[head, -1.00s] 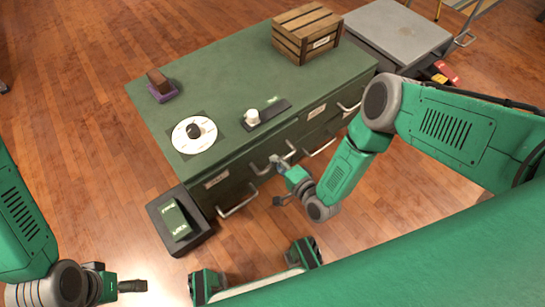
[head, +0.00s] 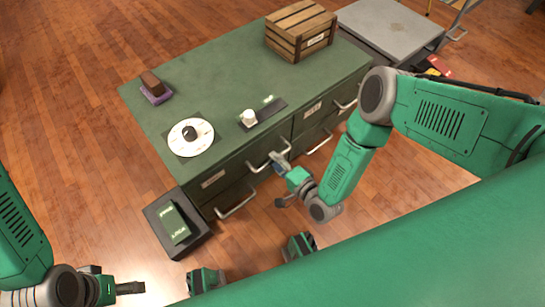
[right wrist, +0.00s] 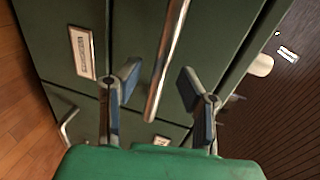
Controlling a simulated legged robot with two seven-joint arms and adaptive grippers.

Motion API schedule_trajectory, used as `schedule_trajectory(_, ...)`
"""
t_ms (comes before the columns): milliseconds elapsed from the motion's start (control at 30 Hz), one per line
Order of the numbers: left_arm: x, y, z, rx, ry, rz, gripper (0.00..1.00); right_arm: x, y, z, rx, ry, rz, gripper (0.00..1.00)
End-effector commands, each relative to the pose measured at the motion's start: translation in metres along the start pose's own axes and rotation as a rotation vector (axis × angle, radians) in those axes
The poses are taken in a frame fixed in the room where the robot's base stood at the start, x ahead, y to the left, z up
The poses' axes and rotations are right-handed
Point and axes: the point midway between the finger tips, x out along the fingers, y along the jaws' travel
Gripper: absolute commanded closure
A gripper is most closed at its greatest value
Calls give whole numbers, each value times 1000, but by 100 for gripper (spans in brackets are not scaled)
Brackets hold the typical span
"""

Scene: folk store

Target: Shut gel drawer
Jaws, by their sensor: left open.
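The green drawer cabinet (head: 240,75) has drawers in two columns, with bar handles and small labels too small to read, so I cannot tell which drawer is the gel one. My right gripper (head: 279,182) is in front of the upper left drawer (head: 232,172). In the right wrist view my right gripper (right wrist: 160,95) is open, its fingers on either side of a metal bar handle (right wrist: 168,60), apart from it. I cannot tell how far this drawer stands out. My left gripper (head: 126,288) is open and empty at the lower left, away from the cabinet.
On the cabinet top are a wooden crate (head: 302,30), a white disc with a dark knob (head: 190,132), a white cylinder (head: 249,117) and a brown block (head: 151,82). A dark box (head: 175,222) stands at the cabinet's left end. A grey-topped unit (head: 390,28) adjoins the right end.

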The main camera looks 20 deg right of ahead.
Motion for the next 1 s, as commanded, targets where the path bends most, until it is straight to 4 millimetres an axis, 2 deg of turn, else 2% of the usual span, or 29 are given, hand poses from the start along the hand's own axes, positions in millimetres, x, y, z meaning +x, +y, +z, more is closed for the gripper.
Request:
schedule_trajectory(200,0,0,0,1,0,0,29,-48,2,-2,2,3,6,67)
schedule_trajectory(433,1,-1,0,1,0,3,29,-87,1,-2,-3,3,3,67)
schedule_trajectory(633,0,0,0,1,0,2,29,-100,1,-2,-1,4,1,67)
schedule_trajectory(1000,1,0,-2,1,-2,2,29,-100,1,-2,-1,4,1,67)
